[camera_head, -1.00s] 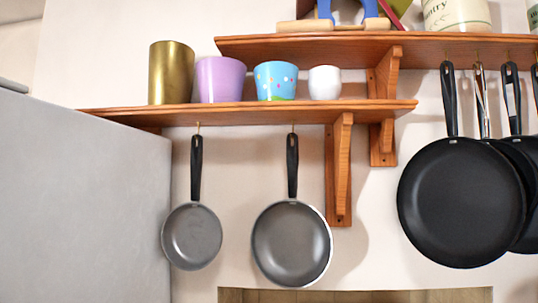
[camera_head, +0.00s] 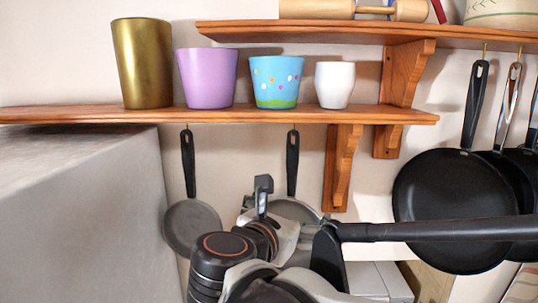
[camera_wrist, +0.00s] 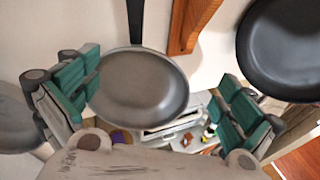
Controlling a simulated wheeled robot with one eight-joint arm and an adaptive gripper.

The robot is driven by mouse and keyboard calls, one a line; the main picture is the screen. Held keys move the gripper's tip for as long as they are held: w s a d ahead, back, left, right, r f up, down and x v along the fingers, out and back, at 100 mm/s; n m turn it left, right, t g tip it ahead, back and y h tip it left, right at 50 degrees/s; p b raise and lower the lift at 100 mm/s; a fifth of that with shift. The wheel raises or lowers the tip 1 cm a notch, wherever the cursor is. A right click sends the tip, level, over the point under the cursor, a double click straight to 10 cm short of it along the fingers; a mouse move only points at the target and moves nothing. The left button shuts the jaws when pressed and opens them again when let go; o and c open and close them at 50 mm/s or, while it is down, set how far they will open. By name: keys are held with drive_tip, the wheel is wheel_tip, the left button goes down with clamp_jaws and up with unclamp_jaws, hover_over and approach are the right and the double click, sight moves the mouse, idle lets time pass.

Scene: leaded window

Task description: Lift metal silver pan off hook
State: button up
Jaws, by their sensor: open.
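A grey metal pan (camera_head: 293,165) with a black handle hangs from a hook under the lower shelf; my arm hides most of its round body in the head view. A smaller grey pan (camera_head: 192,228) hangs to its left. In the wrist view, my gripper (camera_wrist: 158,97) is open, its green-padded fingers spread to the left and right of the larger grey pan (camera_wrist: 138,88). That pan's handle points up, and nothing is held. I cannot tell how far the fingers are from the pan. A pan with a shiny metal handle (camera_head: 507,105) hangs at the right, mostly hidden.
A black pan (camera_head: 445,190) hangs at the right in front of others. The lower wooden shelf (camera_head: 380,116) holds gold, purple, dotted blue and white cups. A wooden bracket (camera_head: 341,170) stands right of the larger grey pan. A grey block-like surface (camera_head: 80,220) fills the lower left.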

drive_tip(key=n+t+p, duration=0.1)
drive_tip(key=n+p, duration=0.1)
approach(291, 177)
drive_tip(key=shift+b+x, duration=1.25)
drive_tip(key=shift+x, duration=3.7)
clamp_jaws()
